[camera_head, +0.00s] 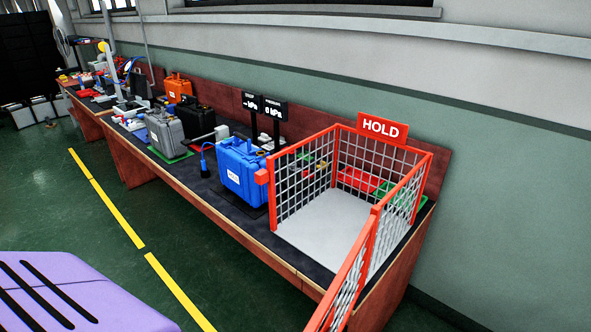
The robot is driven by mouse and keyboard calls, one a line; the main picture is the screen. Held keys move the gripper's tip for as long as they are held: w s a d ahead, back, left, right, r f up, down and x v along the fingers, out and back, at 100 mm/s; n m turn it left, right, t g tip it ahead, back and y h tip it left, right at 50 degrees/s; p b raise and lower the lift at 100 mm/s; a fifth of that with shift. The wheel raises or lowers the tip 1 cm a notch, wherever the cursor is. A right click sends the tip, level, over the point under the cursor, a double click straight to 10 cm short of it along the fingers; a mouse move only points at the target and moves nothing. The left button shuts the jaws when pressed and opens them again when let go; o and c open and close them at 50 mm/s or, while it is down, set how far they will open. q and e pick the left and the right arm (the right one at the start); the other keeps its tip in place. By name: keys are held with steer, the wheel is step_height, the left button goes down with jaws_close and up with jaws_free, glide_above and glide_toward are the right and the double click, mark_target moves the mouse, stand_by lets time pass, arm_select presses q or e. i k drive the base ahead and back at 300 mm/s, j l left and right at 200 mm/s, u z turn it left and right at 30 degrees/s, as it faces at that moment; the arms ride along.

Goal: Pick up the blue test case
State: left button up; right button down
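The blue test case (240,172) stands upright on the dark top of the workbench, just left of the red-framed cage. It has a white label on its front face, and a blue plug or cable end (205,160) is beside it on the left. The case looks closed, and nothing is touching it from my side. Neither of my grippers shows in the head view.
The mesh cage with a HOLD sign (382,128) has a pale floor (320,222). A grey case (166,136), a black case (197,119) and an orange case (178,88) stand farther left. The green floor (60,205) in front is clear.

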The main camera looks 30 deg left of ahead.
mark_target(238, 161)
steer(key=j+z, duration=0.8)
steer(key=j, duration=0.2)
steer(key=k+j+z, duration=0.15)
steer(key=j, duration=0.2)
steer(key=k+j+z, duration=0.1)
steer(key=j, duration=0.25)
steer(key=k+j+z, duration=0.15)
steer(key=j, duration=0.15)
steer(key=k+j, duration=0.1)
steer(key=j, duration=0.25)
steer(key=k+j+z, duration=0.1)
steer(key=j, duration=0.25)
steer(key=k+j, duration=0.15)
steer(key=j, duration=0.2)
